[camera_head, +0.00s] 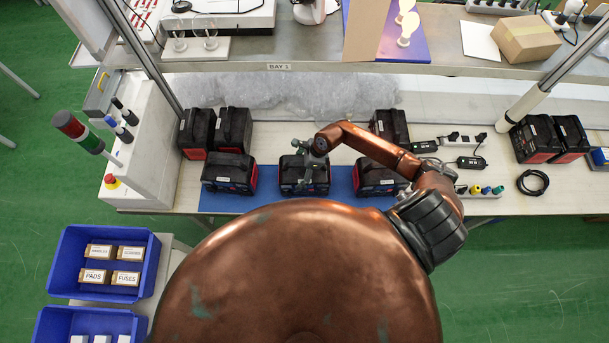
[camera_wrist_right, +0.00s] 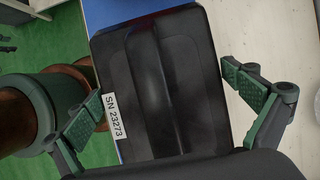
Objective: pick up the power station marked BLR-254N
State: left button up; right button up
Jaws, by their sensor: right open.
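Three black power stations with red trim stand on a blue mat (camera_head: 342,187): a left one (camera_head: 229,174), a middle one (camera_head: 292,176) and a right one (camera_head: 377,178). Markings are too small to read in the head view, so I cannot tell which is BLR-254N. My right gripper (camera_head: 312,163) is over the middle one. In the right wrist view, the open right gripper (camera_wrist_right: 166,105) has its green-padded fingers on either side of a black power station (camera_wrist_right: 165,75), apart from it. Its white label reads "SN 23273". My left gripper is out of view.
More power stations stand behind on the left (camera_head: 233,128), behind the right one (camera_head: 389,126), and far right (camera_head: 535,140). A white console (camera_head: 145,150) borders the bench on the left. Chargers and cables (camera_head: 470,162) lie to the right. A shelf (camera_head: 340,68) runs behind.

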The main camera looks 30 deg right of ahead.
jog(key=shift+f+b, duration=0.25)
jog(key=shift+b, duration=0.1)
jog(key=shift+c, duration=0.3)
jog(key=c, duration=1.6)
jog(key=shift+w+a+r, duration=0.1)
jog(key=shift+w+r, duration=0.1)
jog(key=shift+c, duration=0.5)
jog(key=shift+r, duration=0.1)
